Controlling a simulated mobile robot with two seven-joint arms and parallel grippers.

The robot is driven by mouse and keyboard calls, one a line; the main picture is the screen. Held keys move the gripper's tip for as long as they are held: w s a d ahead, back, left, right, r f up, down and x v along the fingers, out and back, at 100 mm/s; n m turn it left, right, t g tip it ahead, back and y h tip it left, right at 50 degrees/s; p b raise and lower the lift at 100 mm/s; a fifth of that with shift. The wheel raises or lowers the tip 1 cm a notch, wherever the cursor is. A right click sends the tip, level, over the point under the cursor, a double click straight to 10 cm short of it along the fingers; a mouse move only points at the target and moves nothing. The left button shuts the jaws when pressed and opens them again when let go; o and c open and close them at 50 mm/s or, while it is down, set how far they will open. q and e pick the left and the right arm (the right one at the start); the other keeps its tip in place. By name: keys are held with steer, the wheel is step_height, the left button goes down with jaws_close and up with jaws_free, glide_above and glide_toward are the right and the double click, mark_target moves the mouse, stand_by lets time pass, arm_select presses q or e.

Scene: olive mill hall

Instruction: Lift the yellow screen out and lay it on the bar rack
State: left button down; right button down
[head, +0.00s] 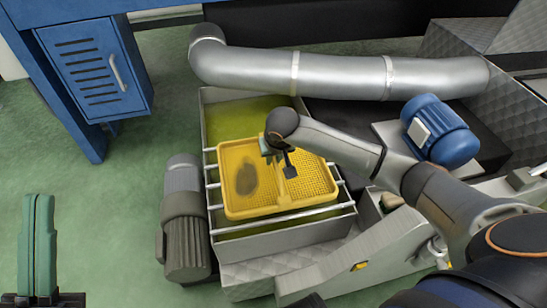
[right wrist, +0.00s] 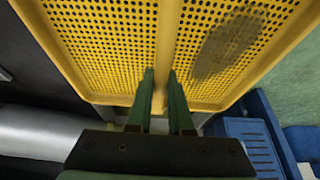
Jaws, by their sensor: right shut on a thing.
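The yellow screen (head: 237,204) is a shallow perforated tray with a central rib and a dark smudge on its left half. In the head view it is over the bar rack (head: 300,217), a set of silver bars across a metal tank, and covers their middle. I cannot tell whether it touches the bars. My right gripper (head: 276,158) is shut on the screen's central rib. In the right wrist view, its green fingers (right wrist: 161,85) stand either side of the rib on the screen (right wrist: 110,45). My left gripper (head: 38,225) is shut and empty at lower left, away from the screen.
The tank (head: 222,117) holds yellow-green liquid. A grey motor (head: 184,220) stands at its left, and a blue motor (head: 440,130) is at the right. A silver pipe (head: 340,75) runs behind. A blue cabinet (head: 90,70) stands at upper left. Green floor is clear at left.

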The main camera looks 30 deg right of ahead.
steer(key=shift+w+f+b, duration=0.1)
steer(key=shift+f+b, duration=0.4)
steer(key=c, duration=0.8)
jaws_free()
steer(key=shift+o, duration=0.2)
steer(key=shift+f, duration=0.15)
steer(key=p+v, duration=0.5)
steer(key=v, duration=0.7)
steer(key=shift+r, duration=0.35)
